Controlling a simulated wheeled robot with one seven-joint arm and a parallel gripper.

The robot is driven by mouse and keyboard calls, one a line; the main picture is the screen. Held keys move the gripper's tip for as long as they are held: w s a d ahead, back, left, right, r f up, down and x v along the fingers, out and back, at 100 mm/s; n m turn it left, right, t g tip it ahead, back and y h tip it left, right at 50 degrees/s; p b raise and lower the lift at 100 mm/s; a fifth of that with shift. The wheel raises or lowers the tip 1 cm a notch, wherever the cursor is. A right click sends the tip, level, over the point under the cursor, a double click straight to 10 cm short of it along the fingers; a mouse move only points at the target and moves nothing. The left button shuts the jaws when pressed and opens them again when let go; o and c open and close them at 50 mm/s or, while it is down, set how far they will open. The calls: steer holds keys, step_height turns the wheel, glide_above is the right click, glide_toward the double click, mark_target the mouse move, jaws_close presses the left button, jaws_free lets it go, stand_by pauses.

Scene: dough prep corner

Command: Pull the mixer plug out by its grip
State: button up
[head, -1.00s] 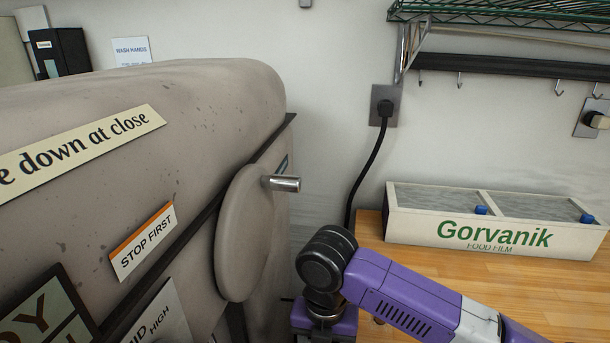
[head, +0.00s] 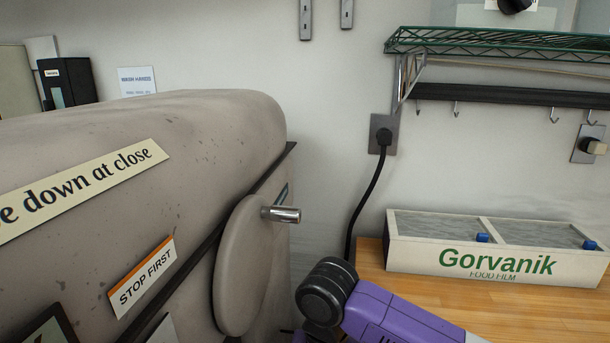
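A black plug (head: 383,137) sits in a grey wall outlet plate (head: 391,146) above the wooden counter. Its black cord (head: 366,196) hangs down the wall and passes behind my purple arm. Which of the two is the mixer's plug I cannot tell from labels. The large beige machine (head: 130,200) with a round side disc fills the left. My arm shows at the bottom centre, below the black plug and apart from it. My gripper is out of the frame.
A Gorvanik food film box (head: 497,262) stands on the wooden counter (head: 440,293) against the wall. A green wire shelf (head: 490,42) and a dark rail with hooks (head: 500,95) are above the outlets. A metal handle (head: 281,214) sticks out from the machine's disc.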

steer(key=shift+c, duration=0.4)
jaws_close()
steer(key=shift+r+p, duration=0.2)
steer(key=shift+p, duration=0.1)
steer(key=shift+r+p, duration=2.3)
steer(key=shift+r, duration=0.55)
